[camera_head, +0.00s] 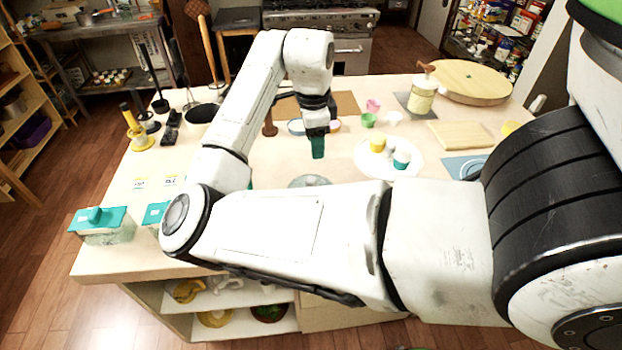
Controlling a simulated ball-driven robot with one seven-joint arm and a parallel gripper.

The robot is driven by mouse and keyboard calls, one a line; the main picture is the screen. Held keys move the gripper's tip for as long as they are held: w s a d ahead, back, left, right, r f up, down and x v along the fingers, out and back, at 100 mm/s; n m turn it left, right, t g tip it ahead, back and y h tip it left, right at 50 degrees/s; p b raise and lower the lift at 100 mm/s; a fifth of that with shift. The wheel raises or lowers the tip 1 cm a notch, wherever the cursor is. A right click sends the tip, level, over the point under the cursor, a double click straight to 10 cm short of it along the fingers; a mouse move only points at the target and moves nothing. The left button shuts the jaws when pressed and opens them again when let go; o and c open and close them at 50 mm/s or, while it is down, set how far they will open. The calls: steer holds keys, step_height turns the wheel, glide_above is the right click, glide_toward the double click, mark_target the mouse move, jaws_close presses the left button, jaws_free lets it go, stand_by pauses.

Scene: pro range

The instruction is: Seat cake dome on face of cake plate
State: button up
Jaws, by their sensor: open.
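A large white round plate (375,165), which looks like the cake plate, lies on the table right of centre. A yellow cup-like item (377,145) and a teal-and-white one (401,161) stand on it. A clear, rounded glass piece (309,181), which may be the cake dome, shows just above my arm; its lower part is hidden by the arm. My gripper (318,150) points down above the table, left of the plate and above the glass piece. It is open, and its teal tip appears to hold nothing.
A cream jar (422,97) and a round wooden board (472,82) stand at the back right. Small pink and green cups (368,120) sit behind the plate. Teal-lidded boxes (103,228) are at the left front. My arm hides the table's front middle.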

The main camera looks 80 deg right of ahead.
mark_target(311, 179)
steer(key=shift+w+a+f+m+y, duration=0.2)
steer(key=shift+a+f+m+y, duration=0.15)
steer(key=shift+f, duration=0.15)
steer(key=shift+w+a+f+m+y, duration=0.15)
steer(key=shift+a+f+m+y, duration=0.15)
steer(key=shift+f, duration=0.2)
step_height(311, 179, down, 8)
steer(key=b, duration=0.5)
steer(key=shift+r, duration=0.1)
steer(key=c, duration=0.8)
steer(key=shift+o, duration=0.2)
step_height(311, 179, up, 7)
steer(key=p, duration=0.5)
